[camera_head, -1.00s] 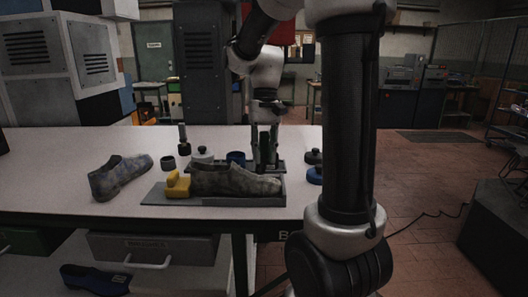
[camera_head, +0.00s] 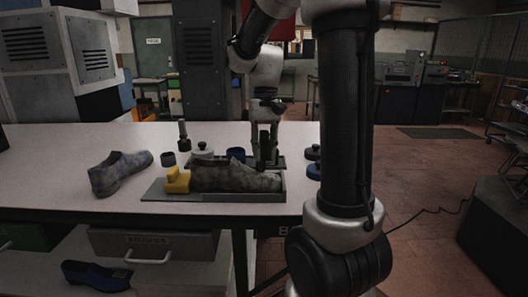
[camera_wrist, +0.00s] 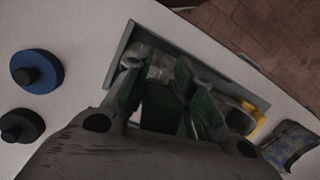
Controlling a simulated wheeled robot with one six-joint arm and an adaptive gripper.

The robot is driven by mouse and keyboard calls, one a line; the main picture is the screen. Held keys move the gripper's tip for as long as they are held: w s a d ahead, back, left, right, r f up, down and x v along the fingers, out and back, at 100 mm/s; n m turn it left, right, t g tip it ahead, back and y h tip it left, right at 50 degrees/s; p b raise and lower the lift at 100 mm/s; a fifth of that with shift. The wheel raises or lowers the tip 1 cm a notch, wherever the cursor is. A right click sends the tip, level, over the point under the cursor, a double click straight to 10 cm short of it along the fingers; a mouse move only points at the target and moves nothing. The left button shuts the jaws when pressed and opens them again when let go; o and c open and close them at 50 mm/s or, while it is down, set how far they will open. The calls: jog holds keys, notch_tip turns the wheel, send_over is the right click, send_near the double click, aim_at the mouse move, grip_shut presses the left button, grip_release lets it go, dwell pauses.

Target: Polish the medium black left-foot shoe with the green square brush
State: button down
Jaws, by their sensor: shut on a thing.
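A dark, mottled grey-black shoe (camera_head: 235,179) lies on a grey tray (camera_head: 158,194) with its toe to the right. My gripper (camera_head: 266,160) points down just behind the toe end. In the wrist view, my gripper (camera_wrist: 165,95) is shut on a dark green block (camera_wrist: 160,108), which looks like the green square brush. The block is dim and partly hidden by the fingers. Part of the shoe (camera_wrist: 160,68) seems to show beyond it. I cannot tell whether the block touches the shoe.
A yellow block (camera_head: 177,180) sits at the tray's left end. A blue-grey shoe (camera_head: 118,172) stands left on the table. Round tins, including a blue one (camera_wrist: 37,72) and a black one (camera_wrist: 22,126), lie right of the tray. A blue shoe (camera_head: 96,275) is below the table.

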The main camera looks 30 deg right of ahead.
jog(key=shift+w+d, duration=0.25)
jog(key=shift+w, duration=0.1)
jog(key=shift+s+a, duration=0.45)
jog(key=shift+s, duration=0.2)
jog(key=shift+s+a, duration=0.45)
jog(key=shift+s, duration=0.2)
jog(key=c, duration=2.2)
grip_release()
jog(key=shift+w+d+f, duration=0.1)
jog(key=shift+w+d, duration=0.35)
jog(key=shift+w, duration=0.2)
jog(key=shift+w+d+f, duration=0.1)
jog(key=shift+w+d, duration=0.35)
jog(key=shift+w, duration=0.2)
jog(key=shift+s+a+r, duration=0.1)
jog(key=shift+s+a, duration=0.35)
jog(key=shift+s, duration=0.2)
jog(key=shift+s+a+r, duration=0.1)
jog(key=shift+s+a, duration=0.35)
jog(key=shift+s, duration=0.15)
grip_shut()
dwell(0.5)
